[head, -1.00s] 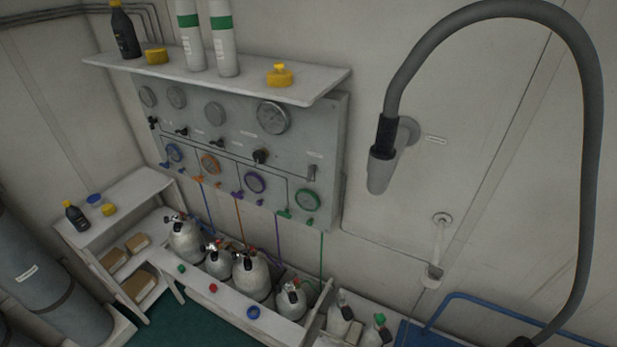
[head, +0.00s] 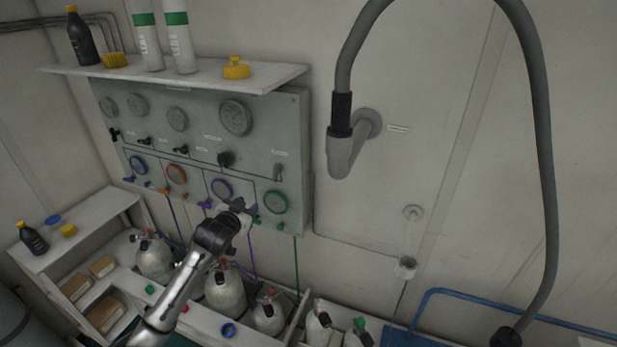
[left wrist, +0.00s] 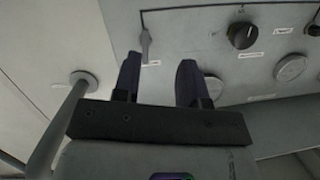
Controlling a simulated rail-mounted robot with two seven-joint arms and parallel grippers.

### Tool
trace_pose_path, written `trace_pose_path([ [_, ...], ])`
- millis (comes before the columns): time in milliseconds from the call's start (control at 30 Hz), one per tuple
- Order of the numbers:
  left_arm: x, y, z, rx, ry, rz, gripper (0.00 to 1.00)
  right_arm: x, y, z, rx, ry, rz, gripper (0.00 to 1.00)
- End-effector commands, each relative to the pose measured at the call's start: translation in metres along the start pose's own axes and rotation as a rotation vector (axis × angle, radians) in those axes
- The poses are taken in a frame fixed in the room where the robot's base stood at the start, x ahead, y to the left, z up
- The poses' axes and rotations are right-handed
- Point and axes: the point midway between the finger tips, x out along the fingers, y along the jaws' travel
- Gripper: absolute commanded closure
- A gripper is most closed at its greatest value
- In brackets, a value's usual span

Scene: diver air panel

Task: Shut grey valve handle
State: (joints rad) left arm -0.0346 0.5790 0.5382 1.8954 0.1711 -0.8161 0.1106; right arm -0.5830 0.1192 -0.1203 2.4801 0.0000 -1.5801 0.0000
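The grey valve handle (head: 278,172) is a small lever at the right side of the air panel (head: 297,130), pointing roughly up and down. It also shows in the left wrist view (left wrist: 145,46), above the gap between my fingertips and closer to the left finger. My left gripper (head: 241,207) is in front of the panel's lower part, below and left of the handle, and appears apart from it. In the left wrist view its two dark fingers (left wrist: 158,66) are spread with nothing between them. My right gripper is not in view.
A grey wall fitting (head: 345,150) with a thick hose (head: 543,150) stands out right of the panel. A black knob (head: 226,159) and a green-rimmed gauge (head: 275,203) are near the handle. A shelf (head: 205,80) overhangs the panel. Several cylinders (head: 225,290) stand below.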

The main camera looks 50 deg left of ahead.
Motion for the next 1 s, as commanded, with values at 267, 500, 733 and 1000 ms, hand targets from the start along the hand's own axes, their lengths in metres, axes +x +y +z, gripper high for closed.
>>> trace_pose_path([
  [267,-0.001,0.006,-0.033,-0.078,0.225,0.048,0.61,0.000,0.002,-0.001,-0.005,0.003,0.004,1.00],
  [500,0.017,0.007,-0.043,-0.100,0.249,0.054,0.61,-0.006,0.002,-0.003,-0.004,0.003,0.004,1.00],
  [733,0.058,0.009,-0.054,-0.100,0.247,0.053,0.61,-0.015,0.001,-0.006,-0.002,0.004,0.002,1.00],
  [1000,0.100,0.011,-0.064,-0.099,0.246,0.053,0.61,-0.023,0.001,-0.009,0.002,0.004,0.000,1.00],
])
